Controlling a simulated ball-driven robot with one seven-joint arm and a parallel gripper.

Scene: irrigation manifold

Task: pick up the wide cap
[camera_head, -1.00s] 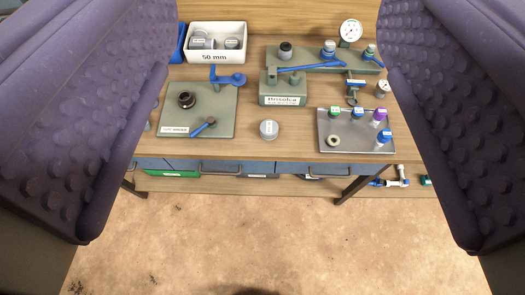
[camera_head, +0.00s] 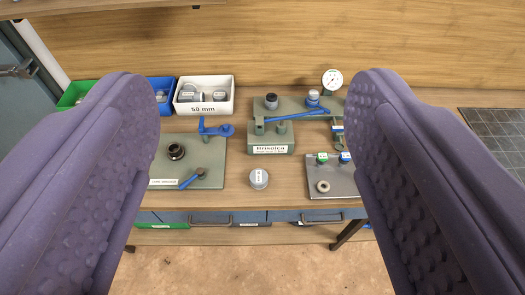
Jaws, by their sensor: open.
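The wide cap is most likely the short grey cylinder with a pale label on top (camera_head: 259,179). Similar grey caps (camera_head: 190,94) lie in the white bin marked 50 mm. My gripper (camera_head: 257,110) is open and empty. Its two purple padded fingers fill the left and right of the view, with the grey cap in the gap between them, farther off. The right finger hides part of the grey tray and the bench's right side.
A green plate (camera_head: 212,153) with a black fitting and blue-handled tools lies left of the cap. A green block marked Brisolca (camera_head: 270,139) stands behind it. A metal tray (camera_head: 318,180) with small capped parts lies right. The white bin (camera_head: 230,101) is at the back. Bare wood surrounds the cap.

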